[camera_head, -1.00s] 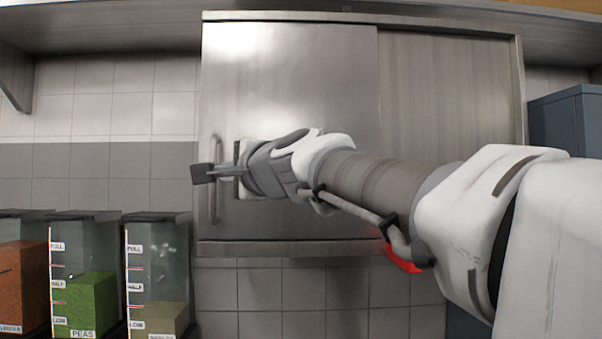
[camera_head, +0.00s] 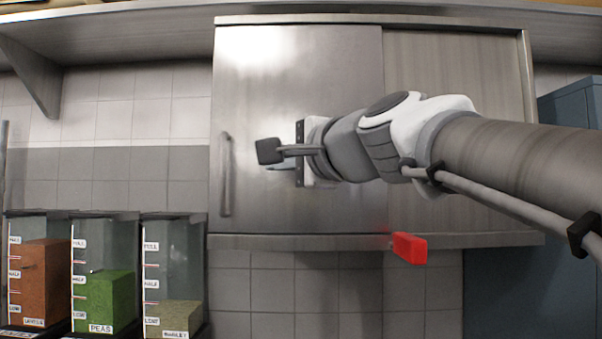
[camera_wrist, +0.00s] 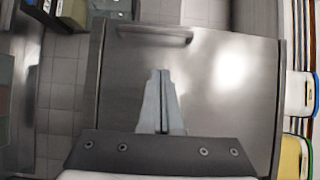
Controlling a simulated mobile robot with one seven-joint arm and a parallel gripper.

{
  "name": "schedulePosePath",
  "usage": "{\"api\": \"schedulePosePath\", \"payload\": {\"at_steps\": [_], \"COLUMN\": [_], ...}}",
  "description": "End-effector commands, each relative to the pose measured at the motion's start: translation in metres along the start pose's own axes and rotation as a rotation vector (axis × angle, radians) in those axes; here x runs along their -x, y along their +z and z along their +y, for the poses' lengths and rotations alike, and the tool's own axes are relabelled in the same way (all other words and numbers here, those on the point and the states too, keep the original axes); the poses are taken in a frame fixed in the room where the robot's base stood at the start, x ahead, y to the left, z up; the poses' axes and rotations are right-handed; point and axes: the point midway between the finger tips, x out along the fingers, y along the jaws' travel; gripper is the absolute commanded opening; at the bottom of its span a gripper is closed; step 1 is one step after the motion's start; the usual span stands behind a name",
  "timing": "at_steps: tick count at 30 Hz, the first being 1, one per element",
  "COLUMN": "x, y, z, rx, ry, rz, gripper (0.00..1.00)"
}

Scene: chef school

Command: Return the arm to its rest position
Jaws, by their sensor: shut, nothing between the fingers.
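My gripper (camera_head: 270,168) is in front of the left door of the steel wall cabinet, to the right of the vertical bar handle (camera_head: 225,174) in the head view. Its fingers (camera_wrist: 161,100) are together in the wrist view, with nothing between them. They point toward the steel door (camera_wrist: 225,85), and the handle (camera_wrist: 155,34) shows beyond their tips, apart from them. My arm reaches in from the right, across the cabinet front. The exact gap between fingertips and door is hard to tell.
The cabinet's right panel (camera_head: 455,75) is partly behind my arm. A red block (camera_head: 409,248) is at the cabinet's lower edge. Clear bins of lentils (camera_head: 40,275), peas (camera_head: 108,290) and barley (camera_head: 175,315) stand at lower left. A blue-grey cabinet (camera_head: 570,108) stands at right.

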Motion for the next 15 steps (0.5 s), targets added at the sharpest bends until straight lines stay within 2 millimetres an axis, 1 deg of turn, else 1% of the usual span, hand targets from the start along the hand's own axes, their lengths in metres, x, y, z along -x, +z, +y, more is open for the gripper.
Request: {"api": "schedulePosePath", "payload": {"at_steps": [1, 4, 11, 14, 15], "x": [0.007, 0.015, 0.02, 0.022, 0.025], "y": [0.0, 0.001, 0.0, -0.001, -0.003], "z": [0.001, 0.0, 0.0, 0.013, 0.024], "rx": [0.001, 0.002, 0.002, 0.035, 0.07], "ry": [-0.001, -0.001, 0.002, 0.033, 0.061], "rz": [0.0, 0.0, -0.001, 0.005, 0.01], "gripper": [0.0, 0.0, 0.0, 0.0, 0.0]}}
